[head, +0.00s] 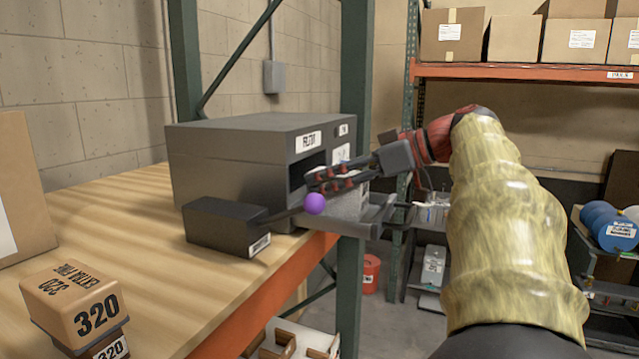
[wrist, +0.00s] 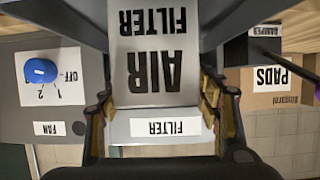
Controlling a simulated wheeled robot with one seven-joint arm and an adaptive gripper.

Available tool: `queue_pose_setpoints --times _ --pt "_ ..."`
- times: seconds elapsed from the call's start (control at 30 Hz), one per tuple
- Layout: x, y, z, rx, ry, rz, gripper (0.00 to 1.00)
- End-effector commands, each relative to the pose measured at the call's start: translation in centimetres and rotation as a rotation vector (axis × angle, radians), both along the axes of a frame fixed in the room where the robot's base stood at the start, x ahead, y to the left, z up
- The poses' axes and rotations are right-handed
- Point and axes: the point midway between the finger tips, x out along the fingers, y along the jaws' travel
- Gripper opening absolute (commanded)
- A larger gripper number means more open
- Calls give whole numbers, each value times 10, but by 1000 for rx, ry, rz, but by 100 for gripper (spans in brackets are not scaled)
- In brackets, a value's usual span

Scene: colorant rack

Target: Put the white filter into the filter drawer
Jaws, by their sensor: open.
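The white filter (wrist: 153,65), lettered "AIR FILTER", lies between my fingers in the wrist view, its text upside down. My gripper (head: 318,180) is open at the dark opening in the front of the grey machine (head: 225,165). In the wrist view my gripper (wrist: 164,112) has one finger at each side of the filter; I cannot tell whether they touch it. A strip labelled "FILTER" (wrist: 165,127) shows between the fingertips. A light grey part (head: 345,205) sticks out below my gripper in the head view; whether this is the filter drawer is unclear.
A black box (head: 225,227) stands before the machine on the wooden bench (head: 160,290). A "320" block (head: 75,300) and a cardboard box (head: 20,195) stand left. A blue knob (wrist: 39,71) shows in the wrist view.

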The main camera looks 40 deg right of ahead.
Motion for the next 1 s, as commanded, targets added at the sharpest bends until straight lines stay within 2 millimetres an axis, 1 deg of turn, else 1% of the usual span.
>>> queue_pose_setpoints --times 0.03,0.2,0.4,0.6,1.0 --pt "-10 -7 1 -2 -2 -6 62" --pt "-41 -19 15 -3 0 -6 62" --pt "-68 -29 29 -1 0 -3 62" --pt "-79 -33 35 -1 1 -2 62" --pt "-80 -33 36 0 0 0 62"
